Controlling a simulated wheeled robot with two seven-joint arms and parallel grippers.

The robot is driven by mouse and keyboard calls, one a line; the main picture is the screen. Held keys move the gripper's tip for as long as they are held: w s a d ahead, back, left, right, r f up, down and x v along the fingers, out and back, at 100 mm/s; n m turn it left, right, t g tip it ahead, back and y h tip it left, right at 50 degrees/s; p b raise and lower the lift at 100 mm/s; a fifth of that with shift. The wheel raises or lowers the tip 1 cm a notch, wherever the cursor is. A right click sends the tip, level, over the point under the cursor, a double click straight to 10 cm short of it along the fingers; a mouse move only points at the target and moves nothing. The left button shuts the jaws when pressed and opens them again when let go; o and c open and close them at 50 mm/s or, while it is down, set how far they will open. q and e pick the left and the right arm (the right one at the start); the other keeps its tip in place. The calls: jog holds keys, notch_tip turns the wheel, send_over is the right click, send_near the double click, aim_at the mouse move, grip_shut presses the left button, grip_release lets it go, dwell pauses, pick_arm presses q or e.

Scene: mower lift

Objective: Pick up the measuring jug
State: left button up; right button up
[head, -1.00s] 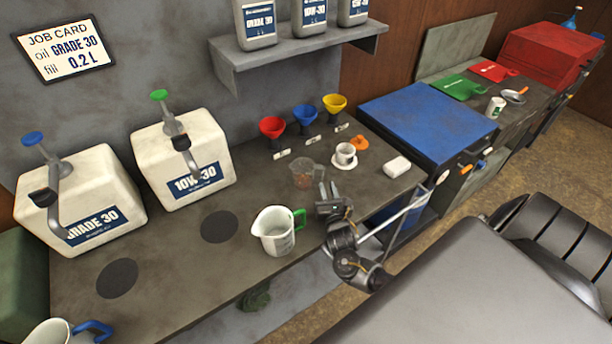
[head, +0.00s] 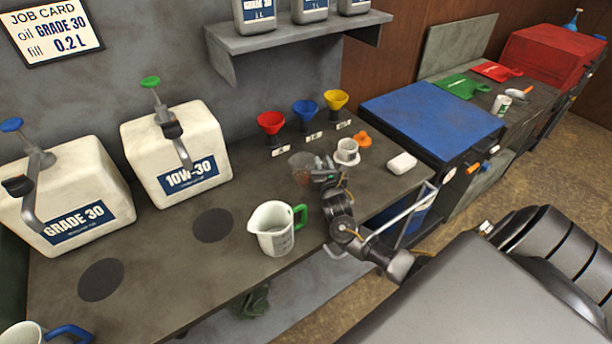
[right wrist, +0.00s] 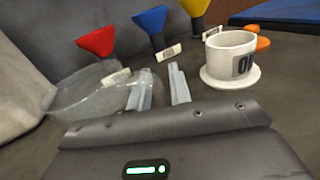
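A clear, see-through measuring jug (head: 301,160) stands on the grey bench; in the right wrist view it is the clear vessel (right wrist: 85,98) at left. My right gripper (head: 318,179) is at its near right side. In the right wrist view its two fingers (right wrist: 162,88) are apart with nothing solid visible between them; the left finger overlaps the jug's right edge, and I cannot tell whether it touches. A white jug with a green handle (head: 272,231) stands nearer the front. Another with a blue handle (head: 22,334) is cut off at lower left. My left gripper is not seen.
A white cup on a saucer (head: 347,151) stands close to the right gripper. Red (head: 270,122), blue (head: 305,112) and yellow (head: 336,99) funnels stand behind. A white block (head: 402,163) lies at right. Two oil containers (head: 175,150) stand at left.

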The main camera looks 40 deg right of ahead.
jog(key=shift+s+r, duration=0.1)
jog(key=shift+c, duration=0.6)
grip_shut()
jog(key=shift+r, duration=0.15)
jog(key=shift+r, duration=0.7)
jog(key=s+d+r+b, duration=0.3)
jog(key=s+d+r, duration=0.3)
jog(key=s+r, duration=0.5)
jog(key=shift+s, duration=0.7)
jog(key=shift+r, duration=0.15)
